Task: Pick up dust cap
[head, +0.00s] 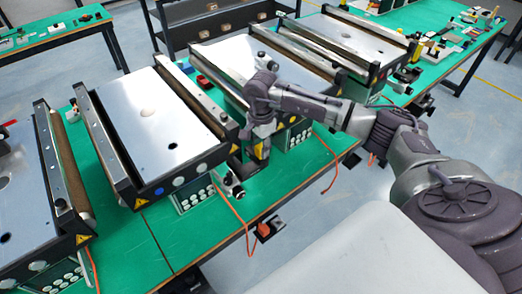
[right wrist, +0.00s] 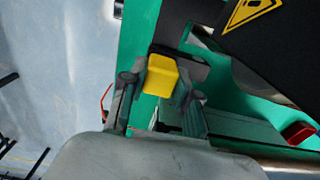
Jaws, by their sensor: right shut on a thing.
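The dust cap (right wrist: 160,75) appears to be the small yellow block-like piece in the right wrist view. It sits between the two fingers of my right gripper (right wrist: 161,90), which is shut on it. In the head view my right gripper (head: 258,138) points down in the gap between two mini conveyors, with the yellow cap (head: 262,152) at its tips. A dark part lies right behind the cap in the wrist view; I cannot tell whether they touch. My left gripper is not in view.
A conveyor with a shiny plate (head: 120,95) stands left of the gripper, and another (head: 225,60) stands right behind it. A red piece (head: 204,81) lies between them. An orange cable (head: 240,225) hangs over the front edge of the green table (head: 160,235).

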